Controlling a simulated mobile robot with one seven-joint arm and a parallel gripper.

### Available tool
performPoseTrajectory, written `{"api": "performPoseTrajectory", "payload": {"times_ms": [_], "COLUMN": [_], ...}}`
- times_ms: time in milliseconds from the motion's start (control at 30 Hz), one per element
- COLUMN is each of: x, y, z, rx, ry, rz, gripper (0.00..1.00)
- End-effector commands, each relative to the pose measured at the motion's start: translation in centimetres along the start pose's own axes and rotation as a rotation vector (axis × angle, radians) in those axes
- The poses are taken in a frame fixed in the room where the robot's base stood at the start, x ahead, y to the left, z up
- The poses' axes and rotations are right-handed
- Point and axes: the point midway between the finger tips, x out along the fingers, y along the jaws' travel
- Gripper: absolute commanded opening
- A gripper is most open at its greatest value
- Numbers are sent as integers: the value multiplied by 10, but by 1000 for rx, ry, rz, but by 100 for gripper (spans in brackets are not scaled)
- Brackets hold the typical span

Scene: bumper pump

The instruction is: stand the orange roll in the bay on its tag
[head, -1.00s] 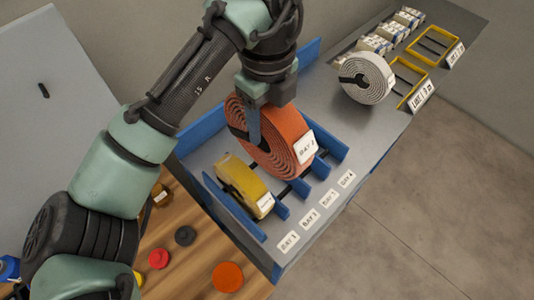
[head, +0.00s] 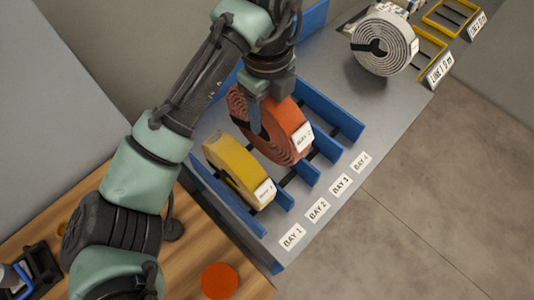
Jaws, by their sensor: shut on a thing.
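The tag seems to read BAY 2. My gripper (head: 256,118) is shut on the roll's upper left part, one finger over its side. The roll is at the blue-walled rack, just right of the yellow roll (head: 240,168). I cannot tell whether it touches the rack floor. White labels BAY 1 (head: 292,236), BAY 2 (head: 317,209), BAY 3 (head: 341,185) and BAY 4 (head: 361,161) lie in front of the blue dividers (head: 308,172).
The yellow roll stands in the leftmost bay. The space at the rack's right end looks empty. A white roll (head: 385,42) stands farther back, beside yellow frames (head: 430,42). An orange disc (head: 220,281) lies on the wooden bench at the front left.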

Motion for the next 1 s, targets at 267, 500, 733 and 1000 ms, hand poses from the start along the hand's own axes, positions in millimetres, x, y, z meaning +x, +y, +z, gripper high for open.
{"api": "performPoseTrajectory", "payload": {"times_ms": [267, 500, 733, 1000], "x": [40, 53, 80, 89], "y": [0, 0, 1, 0], "z": [-1, 0, 0, 0], "rx": [1, 1, -1, 1], "ry": [3, 0, 2, -3], "rz": [-2, -3, 0, -1], "gripper": [0, 0, 0, 0]}}
